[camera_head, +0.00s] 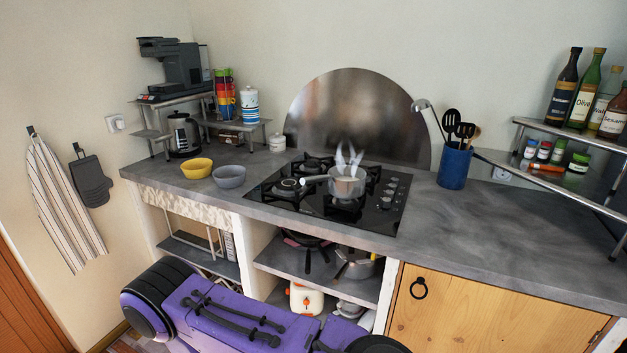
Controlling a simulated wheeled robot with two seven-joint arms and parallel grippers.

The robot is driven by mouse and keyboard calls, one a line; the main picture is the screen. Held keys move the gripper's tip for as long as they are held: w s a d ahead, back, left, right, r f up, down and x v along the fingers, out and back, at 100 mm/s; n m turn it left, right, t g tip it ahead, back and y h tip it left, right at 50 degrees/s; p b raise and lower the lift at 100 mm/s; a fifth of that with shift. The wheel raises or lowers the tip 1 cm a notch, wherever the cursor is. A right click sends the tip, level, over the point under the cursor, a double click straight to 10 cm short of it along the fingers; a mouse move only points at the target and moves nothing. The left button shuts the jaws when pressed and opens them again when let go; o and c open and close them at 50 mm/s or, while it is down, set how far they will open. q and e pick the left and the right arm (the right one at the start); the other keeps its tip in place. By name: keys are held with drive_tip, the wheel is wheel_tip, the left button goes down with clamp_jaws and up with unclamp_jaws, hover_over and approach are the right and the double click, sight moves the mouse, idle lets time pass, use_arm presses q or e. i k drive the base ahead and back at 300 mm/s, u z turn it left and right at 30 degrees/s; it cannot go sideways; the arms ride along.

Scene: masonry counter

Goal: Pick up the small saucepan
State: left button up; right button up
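A small steel saucepan (346,187) stands upright on the black gas hob (385,216), on the right-hand burners. Its pale handle (313,181) points to the left. Pale wisps that look like steam (348,157) rise from it. A second metal pot (355,266) sits on the open shelf under the hob. Neither of my grippers shows in the head view, so I cannot see whether they are open or shut.
A yellow bowl (196,168) and a grey bowl (229,177) stand left of the hob. A blue utensil holder (454,167) stands to its right. A round metal splash panel (355,110) is behind. The grey counter (480,225) is clear at front right.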

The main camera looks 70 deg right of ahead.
sight(346, 187)
drive_tip(key=z, duration=0.35)
drive_tip(key=i, duration=0.9)
drive_tip(key=z, duration=1.5)
drive_tip(key=i, duration=0.7)
drive_tip(key=z, duration=0.75)
